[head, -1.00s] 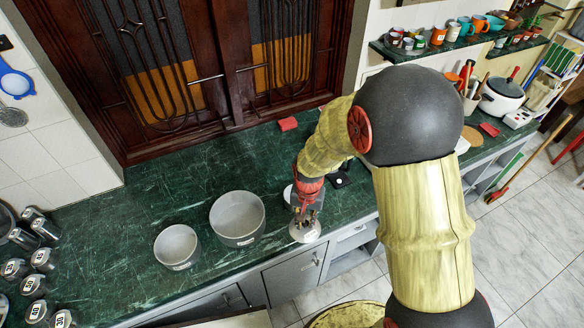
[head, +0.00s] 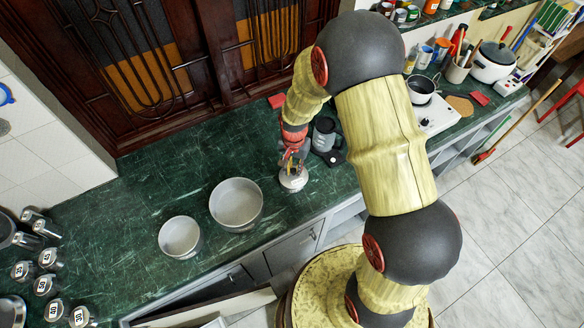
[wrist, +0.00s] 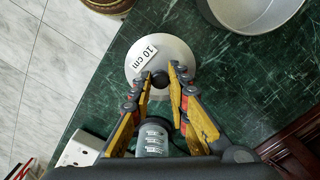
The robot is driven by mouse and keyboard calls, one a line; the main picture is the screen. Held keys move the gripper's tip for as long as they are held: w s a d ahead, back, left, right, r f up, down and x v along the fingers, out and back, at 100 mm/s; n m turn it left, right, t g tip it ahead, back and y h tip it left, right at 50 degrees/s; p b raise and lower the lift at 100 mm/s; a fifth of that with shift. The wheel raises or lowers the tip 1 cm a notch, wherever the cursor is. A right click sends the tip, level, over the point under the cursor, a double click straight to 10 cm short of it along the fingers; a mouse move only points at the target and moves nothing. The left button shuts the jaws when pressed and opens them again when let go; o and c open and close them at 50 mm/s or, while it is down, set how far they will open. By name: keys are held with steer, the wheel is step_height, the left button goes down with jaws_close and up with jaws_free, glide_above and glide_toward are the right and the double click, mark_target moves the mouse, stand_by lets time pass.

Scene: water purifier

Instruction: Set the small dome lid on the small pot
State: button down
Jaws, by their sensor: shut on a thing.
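The small dome lid (head: 293,182) is pale grey with a dark knob. In the wrist view, the lid (wrist: 178,52) carries a "10 cm" label. My gripper (head: 292,165) is shut on the knob; its two fingers (wrist: 160,77) sit on either side of it. The lid is over the counter, right of both pots; its height above the counter is hard to tell. The small pot (head: 180,237) stands open and upright at the left. A larger open pot (head: 236,204) stands between the small pot and the lid.
The green counter (head: 140,205) has free room behind the pots. A dark appliance (head: 325,138) stands just behind and right of my gripper. Several labelled canisters (head: 47,258) stand at the far left.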

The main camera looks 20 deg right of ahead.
steer(key=w+f, duration=0.1)
steer(key=f, duration=0.1)
steer(key=w+f, duration=0.2)
steer(key=w+d+f, duration=0.1)
steer(key=w+f, duration=0.1)
steer(key=shift+w+f+p, duration=0.1)
steer(key=shift+f+p, duration=0.1)
steer(key=shift+p, duration=0.1)
step_height(320, 180, down, 3)
steer(key=shift+r+p, duration=0.1)
steer(key=shift+p, duration=0.2)
steer(key=shift+f+b, duration=0.5)
steer(key=shift+f, duration=0.05)
steer(key=c, duration=1.7)
jaws_free()
steer(key=shift+r, duration=0.1)
